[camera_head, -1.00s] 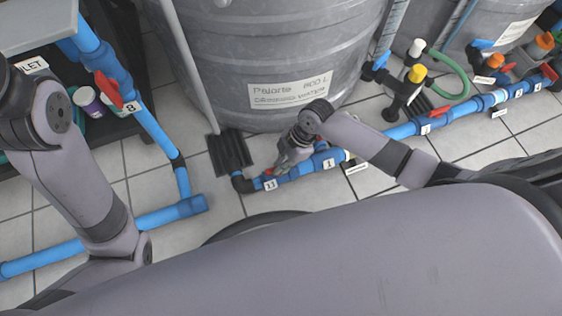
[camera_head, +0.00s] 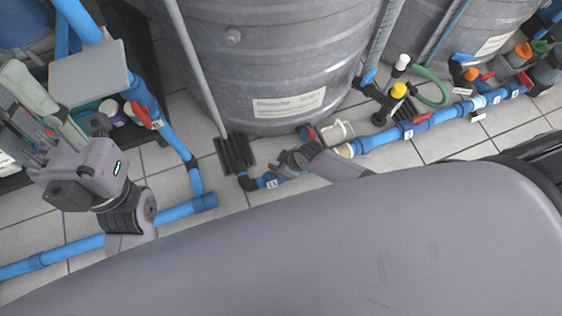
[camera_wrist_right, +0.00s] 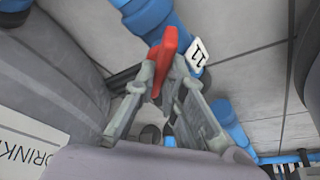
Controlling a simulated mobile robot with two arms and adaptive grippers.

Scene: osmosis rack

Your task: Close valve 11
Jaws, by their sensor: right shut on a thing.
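Valve 11's red handle (camera_wrist_right: 165,58) shows in the right wrist view, beside its white "11" tag (camera_wrist_right: 197,52) on the blue pipe (camera_wrist_right: 150,15). My right gripper (camera_wrist_right: 168,75) is shut on this handle, with a finger on either side of it. In the head view my right gripper (camera_head: 294,160) is low at the pipe by the "11" tag (camera_head: 271,184), and its wrist hides most of the valve. My left gripper (camera_head: 32,108) is raised at the left, empty, with its fingers apart, far from the valve.
A large grey tank (camera_head: 270,60) stands directly behind the valve. Another valve with a red handle (camera_head: 140,114) is on the left pipe. More pipes and valves (camera_head: 480,75) run to the right. A grey box (camera_head: 90,78) is near my left gripper. Tiled floor (camera_head: 225,235) is bare between pipes.

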